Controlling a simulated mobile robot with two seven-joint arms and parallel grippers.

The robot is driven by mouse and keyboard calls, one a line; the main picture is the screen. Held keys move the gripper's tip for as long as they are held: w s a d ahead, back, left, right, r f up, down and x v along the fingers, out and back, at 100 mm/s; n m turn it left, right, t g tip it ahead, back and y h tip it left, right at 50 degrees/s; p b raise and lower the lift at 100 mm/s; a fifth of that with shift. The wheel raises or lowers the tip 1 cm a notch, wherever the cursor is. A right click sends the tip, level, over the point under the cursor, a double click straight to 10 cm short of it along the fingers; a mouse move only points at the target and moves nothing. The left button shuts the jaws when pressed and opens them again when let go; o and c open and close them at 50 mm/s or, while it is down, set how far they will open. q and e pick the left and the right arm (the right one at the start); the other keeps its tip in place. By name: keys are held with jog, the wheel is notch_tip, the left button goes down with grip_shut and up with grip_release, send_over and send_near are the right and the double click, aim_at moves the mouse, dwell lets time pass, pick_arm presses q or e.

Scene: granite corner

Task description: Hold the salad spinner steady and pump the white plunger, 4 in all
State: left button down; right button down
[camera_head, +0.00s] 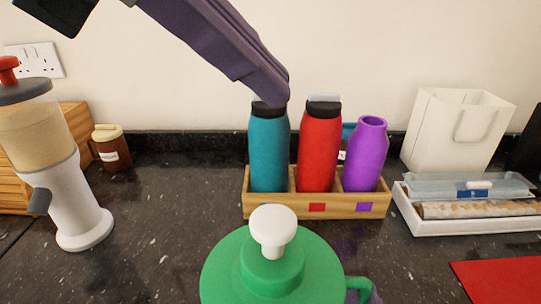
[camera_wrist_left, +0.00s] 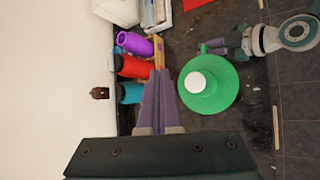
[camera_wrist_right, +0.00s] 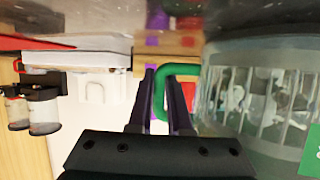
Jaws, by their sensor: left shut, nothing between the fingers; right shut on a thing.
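The salad spinner has a green lid (camera_head: 225,275) and stands at the front middle of the counter. Its white plunger (camera_head: 273,230) stands raised above the lid's centre; it also shows in the left wrist view (camera_wrist_left: 195,82). My left gripper (camera_head: 273,98) is shut and empty, above and apart from the plunger, overlapping the teal bottle's top in the head view. My right gripper (camera_wrist_right: 162,75) is shut on the spinner's green side handle (camera_wrist_right: 160,92). The clear bowl (camera_wrist_right: 265,70) shows beside it, with leafy pieces inside. In the head view the right gripper is mostly cut off.
A wooden rack (camera_head: 265,207) holds teal, red and purple bottles behind the spinner. A white dispenser (camera_head: 72,200) stands at left, a brown jar (camera_head: 112,150) behind it. At right are a white tray (camera_head: 430,228), a paper bag (camera_head: 455,130) and a red mat (camera_head: 500,280).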

aim_at(262, 220)
pick_arm(q)
jog(key=shift+f, duration=0.15)
jog(key=shift+f, duration=4.25)
jog(key=shift+f, duration=0.1)
jog(key=shift+f, duration=0.35)
jog(key=shift+f, duration=1.6)
jog(key=shift+r, duration=2)
jog(key=shift+r, duration=0.1)
jog(key=shift+r, duration=2.45)
